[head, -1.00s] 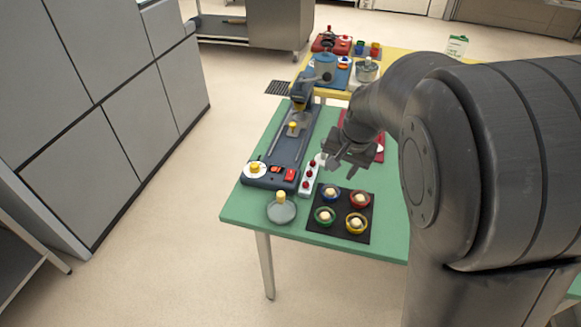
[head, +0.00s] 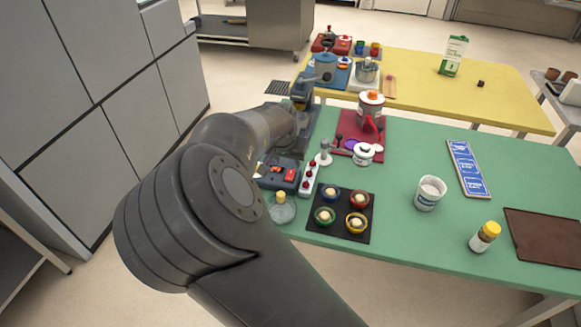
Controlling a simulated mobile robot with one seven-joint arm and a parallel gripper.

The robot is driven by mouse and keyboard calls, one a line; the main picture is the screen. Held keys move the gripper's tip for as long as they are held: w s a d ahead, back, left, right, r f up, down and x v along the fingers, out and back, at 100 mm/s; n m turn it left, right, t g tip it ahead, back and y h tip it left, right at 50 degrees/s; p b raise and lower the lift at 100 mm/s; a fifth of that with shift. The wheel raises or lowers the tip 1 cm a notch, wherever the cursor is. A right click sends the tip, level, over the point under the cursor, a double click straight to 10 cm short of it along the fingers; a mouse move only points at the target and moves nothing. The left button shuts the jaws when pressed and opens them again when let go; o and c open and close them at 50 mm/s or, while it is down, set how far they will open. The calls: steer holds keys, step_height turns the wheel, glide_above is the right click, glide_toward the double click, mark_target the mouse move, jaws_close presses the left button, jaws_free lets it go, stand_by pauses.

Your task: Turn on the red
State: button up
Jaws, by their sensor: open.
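A dark blue-grey machine (head: 283,165) stands at the left end of the green table. Its front panel carries a red switch (head: 290,175), and a smaller orange-red one lies to its left, partly hidden by my arm. Whether the red switch is on or off is too small to tell. A white strip with several red knobs (head: 309,178) lies just right of the machine. My gripper (head: 293,148) is low over the machine, behind the red switch in the picture. It is open, and its fingers are dark against the machine and hard to make out.
A black mat (head: 318,232) with several coloured bowls lies near the front edge. A glass dish (head: 283,212) is beside it. A red mat (head: 347,125) bears a canister (head: 370,105). A white tub (head: 430,192) and a yellow-capped jar (head: 485,236) stand right, with free green table between.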

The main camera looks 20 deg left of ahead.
mark_target(291, 170)
steer(key=x, duration=0.6)
steer(key=shift+f, duration=0.15)
jaws_close()
steer(key=shift+w+g, duration=0.2)
steer(key=shift+g, duration=0.5)
jaws_free()
stand_by(0.3)
